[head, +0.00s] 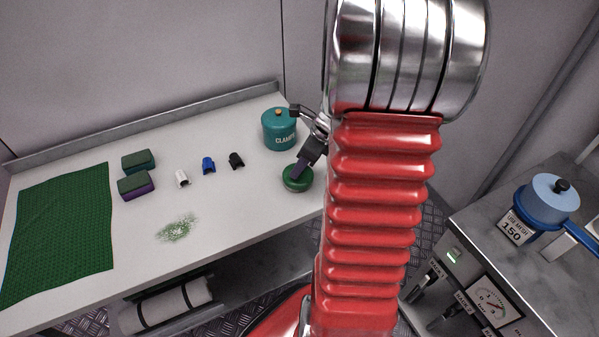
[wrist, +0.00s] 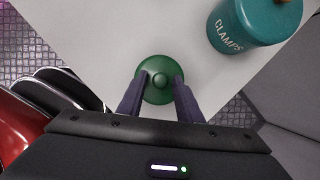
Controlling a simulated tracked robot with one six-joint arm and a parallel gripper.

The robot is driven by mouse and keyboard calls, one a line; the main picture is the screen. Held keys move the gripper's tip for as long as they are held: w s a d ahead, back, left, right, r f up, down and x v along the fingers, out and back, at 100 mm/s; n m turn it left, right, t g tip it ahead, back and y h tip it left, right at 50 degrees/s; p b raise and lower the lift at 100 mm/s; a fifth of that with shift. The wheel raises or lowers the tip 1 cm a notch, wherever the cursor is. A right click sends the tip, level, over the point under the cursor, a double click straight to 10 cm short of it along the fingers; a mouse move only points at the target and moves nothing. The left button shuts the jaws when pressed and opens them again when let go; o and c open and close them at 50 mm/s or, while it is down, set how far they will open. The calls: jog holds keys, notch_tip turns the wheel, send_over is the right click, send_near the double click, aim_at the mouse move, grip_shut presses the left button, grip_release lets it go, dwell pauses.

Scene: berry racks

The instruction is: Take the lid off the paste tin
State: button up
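The paste tin appears to be the small round green tin (head: 298,184) near the right end of the white bench, next to the teal tin. In the wrist view its green lid (wrist: 160,94) faces the camera, with a round knob (wrist: 160,81) at its centre. My gripper (head: 300,170) is over the tin, pointing down. In the wrist view its two dark purple fingers (wrist: 160,80) stand apart on either side of the knob, with gaps between them and the knob. The gripper is open and empty. I cannot tell whether the fingertips touch the lid.
A teal tin labelled CLAMPS (head: 279,131) stands close behind the green tin. Two sponge-like blocks (head: 138,161), several small clips (head: 208,165), a green mesh cloth (head: 60,232) and green powder (head: 176,229) lie further left. A blue pan (head: 550,198) sits on the right-hand machine.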

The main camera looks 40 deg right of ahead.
grip_shut()
jog(key=shift+r, duration=0.1)
notch_tip(320, 180, up, 10)
dwell(0.8)
dwell(0.3)
